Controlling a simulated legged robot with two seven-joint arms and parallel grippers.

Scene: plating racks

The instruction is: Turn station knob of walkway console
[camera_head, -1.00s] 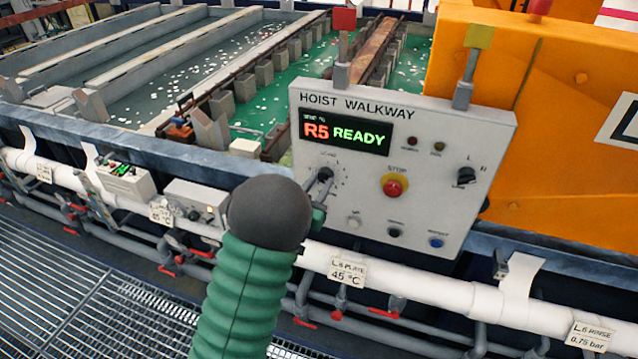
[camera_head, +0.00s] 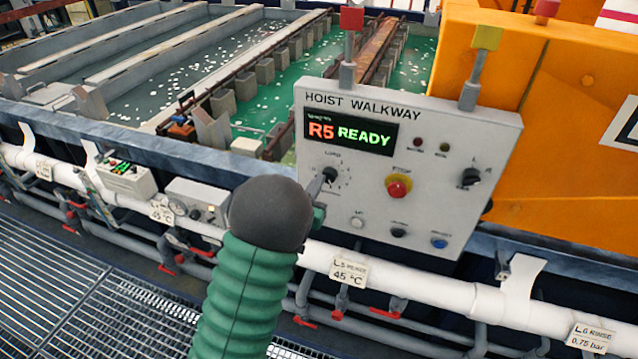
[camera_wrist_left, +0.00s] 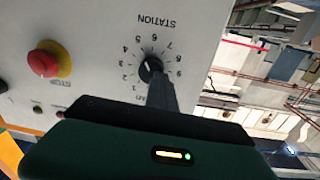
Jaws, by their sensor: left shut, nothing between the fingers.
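The walkway console (camera_head: 440,120) is a light grey panel headed HOIST WALKWAY. Its display (camera_head: 350,135) reads R5 READY. The black station knob (camera_head: 330,174) sits at the panel's left, inside a numbered ring; it also shows in the left wrist view (camera_wrist_left: 150,68), with the word STATION upside down above it. My left gripper (camera_head: 323,187) is shut with nothing between its fingers, its tip at the knob. In the left wrist view the dark finger (camera_wrist_left: 161,97) overlaps the knob's lower edge; I cannot tell whether it touches. The knob's pointer is unclear. My right gripper is out of view.
A red stop button (camera_head: 398,188) on a yellow collar is right of the knob, with a black selector (camera_head: 470,178) farther right. Small buttons line the panel's bottom. A white pipe (camera_head: 430,288) runs below. Tanks (camera_head: 180,85) lie behind; an orange housing (camera_head: 570,130) stands right.

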